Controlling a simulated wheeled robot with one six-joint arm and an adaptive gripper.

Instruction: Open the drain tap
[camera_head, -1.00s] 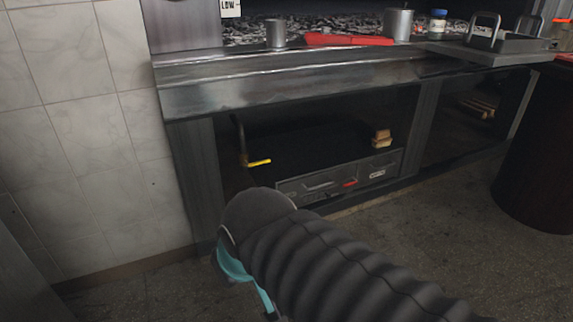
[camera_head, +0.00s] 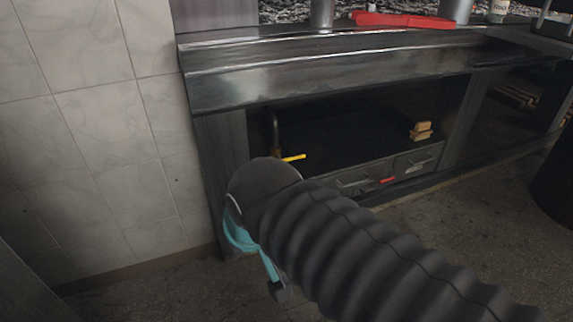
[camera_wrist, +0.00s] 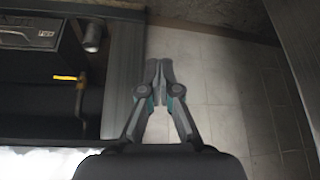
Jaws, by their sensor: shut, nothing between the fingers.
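The drain tap shows as a yellow lever (camera_head: 293,157) on a dark upright pipe (camera_head: 275,130), in the left of the open bay under the grill counter. In the wrist view the yellow lever (camera_wrist: 66,77) and a brownish pipe (camera_wrist: 82,92) are at the left. My gripper (camera_wrist: 158,68) is shut and empty in the wrist view, with the counter's grey post between it and the tap in the picture. It does not touch the lever.
The grey left post (camera_head: 222,150) borders the bay beside the tiled wall (camera_head: 90,130). The metal counter edge (camera_head: 330,75) overhangs it. A drawer unit (camera_head: 355,182) and a stack of yellowish blocks (camera_head: 421,131) are in the bay. The floor (camera_head: 470,235) at right is clear.

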